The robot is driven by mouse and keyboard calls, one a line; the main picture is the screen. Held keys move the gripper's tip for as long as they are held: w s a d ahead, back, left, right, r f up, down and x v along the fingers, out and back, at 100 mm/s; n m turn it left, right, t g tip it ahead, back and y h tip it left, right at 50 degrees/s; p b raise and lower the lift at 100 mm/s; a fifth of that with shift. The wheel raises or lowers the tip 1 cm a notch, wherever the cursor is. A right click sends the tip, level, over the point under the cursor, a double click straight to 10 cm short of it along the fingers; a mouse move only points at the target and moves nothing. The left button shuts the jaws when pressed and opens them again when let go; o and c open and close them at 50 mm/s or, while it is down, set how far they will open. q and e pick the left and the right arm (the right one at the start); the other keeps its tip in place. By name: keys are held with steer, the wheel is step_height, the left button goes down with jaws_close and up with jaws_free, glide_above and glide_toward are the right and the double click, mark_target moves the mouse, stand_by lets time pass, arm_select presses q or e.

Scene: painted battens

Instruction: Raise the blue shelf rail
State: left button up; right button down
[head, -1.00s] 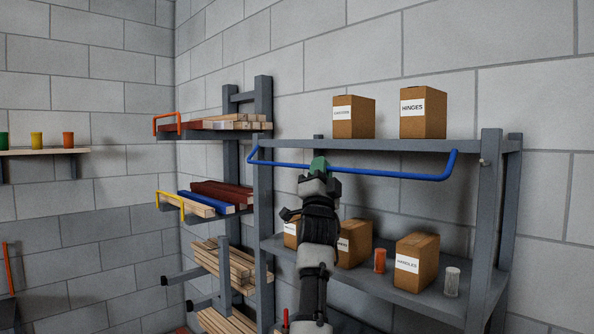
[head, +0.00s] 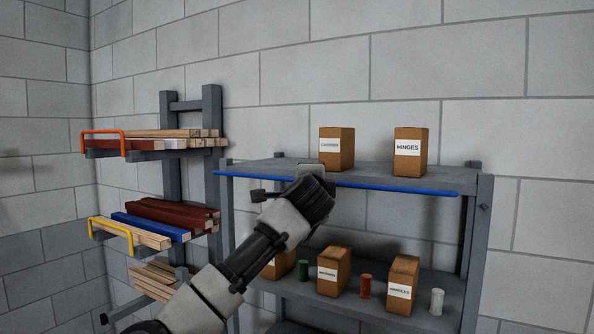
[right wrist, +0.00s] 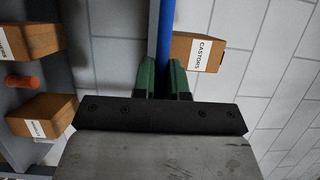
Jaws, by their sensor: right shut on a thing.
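The blue shelf rail (head: 400,188) is a long thin bar that shows along the front edge of the upper grey shelf (head: 455,180). Its bent side arms cannot be made out. My right gripper's green fingers (right wrist: 163,78) are shut around the rail, which also shows in the right wrist view (right wrist: 166,30). In the head view my right arm reaches up from the lower left to the rail, left of its middle, and its wrist hides the fingertips. My left gripper is not in view.
A castors box (head: 337,148) and a hinges box (head: 410,152) stand on the upper shelf. Boxes and small tubs stand on the lower shelf. A rack at left holds battens behind an orange guard (head: 103,133) and a yellow guard (head: 110,235).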

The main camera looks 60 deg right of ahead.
steer(key=shift+w+r+y+p, duration=0.1)
steer(key=shift+r+y+p, duration=0.25)
steer(key=shift+r, duration=0.35)
steer(key=shift+d+r+m+y, duration=0.1)
steer(key=shift+r+m+y, duration=0.05)
steer(key=shift+m+y, duration=0.3)
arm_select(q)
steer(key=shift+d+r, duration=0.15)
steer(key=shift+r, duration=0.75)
arm_select(e)
steer(key=shift+d+r+m+g+y, duration=0.55)
steer(key=shift+d+y, duration=0.35)
steer(key=shift+y, duration=1)
steer(key=shift+d+r+m+g+y, duration=0.6)
steer(key=shift+d+y, duration=0.25)
steer(key=shift+y, duration=1.05)
steer(key=shift+d+r+m+g+y, duration=0.5)
steer(key=shift+d+y, duration=0.4)
steer(key=shift+y, duration=1)
steer(key=shift+r, duration=0.15)
